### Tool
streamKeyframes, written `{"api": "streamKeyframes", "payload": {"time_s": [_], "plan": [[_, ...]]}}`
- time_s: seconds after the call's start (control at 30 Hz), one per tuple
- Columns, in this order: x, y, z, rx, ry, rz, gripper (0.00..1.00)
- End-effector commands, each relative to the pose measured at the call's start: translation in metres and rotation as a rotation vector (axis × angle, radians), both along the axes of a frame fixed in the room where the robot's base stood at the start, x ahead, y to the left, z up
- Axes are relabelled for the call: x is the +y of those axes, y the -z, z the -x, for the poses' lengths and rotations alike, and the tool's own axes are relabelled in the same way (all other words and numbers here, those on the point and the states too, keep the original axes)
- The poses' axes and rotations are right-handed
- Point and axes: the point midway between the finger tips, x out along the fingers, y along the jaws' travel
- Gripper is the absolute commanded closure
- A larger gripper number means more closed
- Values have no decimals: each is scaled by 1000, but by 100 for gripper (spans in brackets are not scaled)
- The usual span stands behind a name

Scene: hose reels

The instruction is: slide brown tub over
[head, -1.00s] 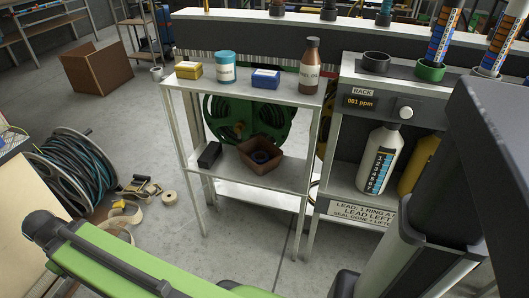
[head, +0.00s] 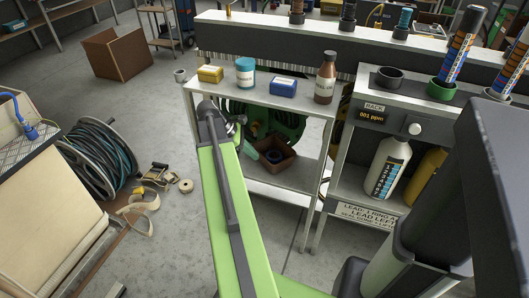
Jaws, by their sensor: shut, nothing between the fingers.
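The brown tub (head: 281,170) is an open box on the middle shelf of the white shelf unit, below its top board. My green arm reaches up over the left part of the unit.
The top board (head: 300,112) holds a yellow box (head: 210,75), a blue-lidded jar (head: 245,72), a blue box (head: 283,87) and a brown bottle (head: 325,80). A green reel stands behind. The rack (head: 384,112) with a white bottle (head: 388,167) is at right.

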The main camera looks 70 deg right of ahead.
Motion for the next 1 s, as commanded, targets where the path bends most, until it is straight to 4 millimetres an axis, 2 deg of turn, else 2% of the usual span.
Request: {"api": "streamKeyframes", "payload": {"time_s": [0.3,0.5,0.6,1.0], "plan": [[-29,0,64,-1,4,0,100],[-44,0,95,-1,3,0,100],[-45,15,94,-1,0,0,100],[-44,18,92,-7,1,-1,100]]}}
